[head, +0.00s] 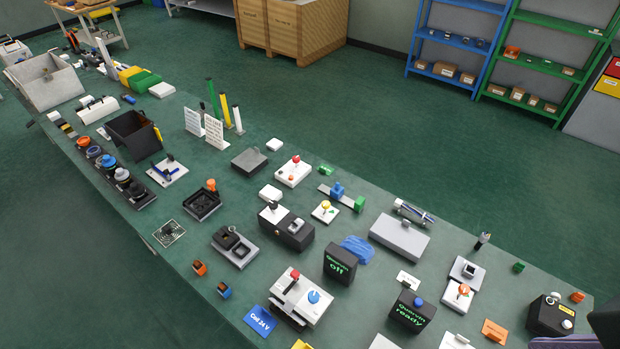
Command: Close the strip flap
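No part labelled as the strip flap can be made out, and I cannot tell which device carries it. A long dark strip with several round knobs (122,180) lies at the left of the green bench. A white long block (97,110) lies behind it. A black open box (133,135) stands beside them. Neither gripper shows; only a dark shape cut off at the lower right corner is visible, and I cannot tell what it is.
The long green bench (215,293) is crowded with small devices. A black display reading "off" (340,264) and another reading "ready" (411,312) stand near the front. Wooden crates (305,30) and blue and green shelves (545,65) stand behind. Green floor (400,130) between is clear.

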